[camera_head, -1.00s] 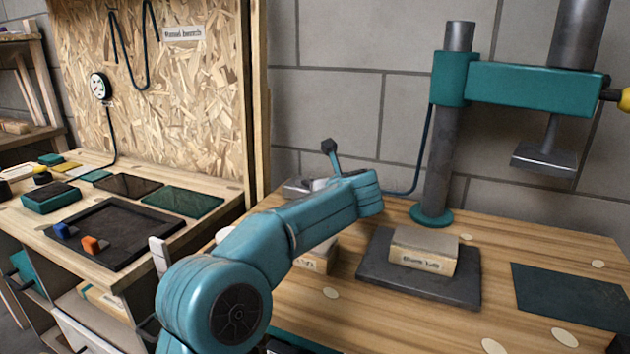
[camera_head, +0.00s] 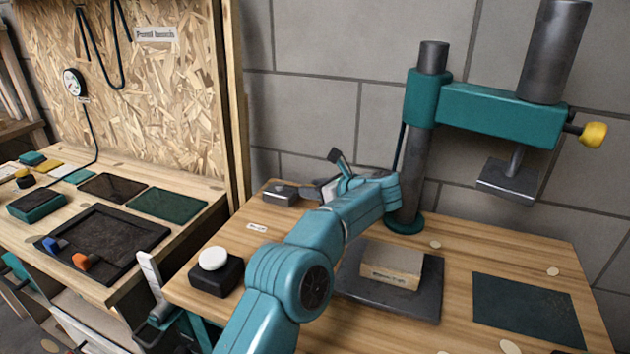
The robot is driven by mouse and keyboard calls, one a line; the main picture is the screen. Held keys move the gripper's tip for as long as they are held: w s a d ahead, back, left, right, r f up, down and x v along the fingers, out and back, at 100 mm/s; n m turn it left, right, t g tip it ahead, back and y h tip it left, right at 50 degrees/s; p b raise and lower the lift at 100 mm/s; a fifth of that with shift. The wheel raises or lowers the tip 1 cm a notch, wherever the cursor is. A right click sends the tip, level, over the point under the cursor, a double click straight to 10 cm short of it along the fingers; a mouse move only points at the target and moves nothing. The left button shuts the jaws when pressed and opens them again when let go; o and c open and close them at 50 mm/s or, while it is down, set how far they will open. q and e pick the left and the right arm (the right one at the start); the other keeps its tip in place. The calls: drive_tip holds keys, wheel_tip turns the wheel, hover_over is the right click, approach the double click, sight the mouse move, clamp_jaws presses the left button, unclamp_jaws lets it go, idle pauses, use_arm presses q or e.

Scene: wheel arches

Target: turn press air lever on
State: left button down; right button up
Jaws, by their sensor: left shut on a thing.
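A small grey metal block (camera_head: 280,194) sits at the back left of the wooden bench, by the wall; it looks like the mount of the press air lever. My left gripper (camera_head: 318,190) reaches in beside it from the right. It is shut on what appears to be the lever, whose handle is mostly hidden between the fingers and behind my wrist. A dark stalk-like part rises above my wrist and seems to be mine. My right gripper is not in view.
The teal press (camera_head: 485,112) stands at the back right with a yellow knob (camera_head: 593,134). A box (camera_head: 392,266) lies on a dark plate (camera_head: 420,300). A black base with a white button (camera_head: 213,260) stands front left. A dark mat (camera_head: 528,309) lies right.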

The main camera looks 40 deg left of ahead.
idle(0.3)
use_arm(q)
drive_tip(key=c, duration=0.8)
unclamp_jaws()
drive_tip(key=shift+f, duration=0.1)
drive_tip(key=shift+o, duration=0.2)
drive_tip(key=p+v, duration=0.1)
drive_tip(key=v, duration=1.5)
drive_tip(key=shift+d, duration=0.15)
drive_tip(key=shift+s, duration=0.15)
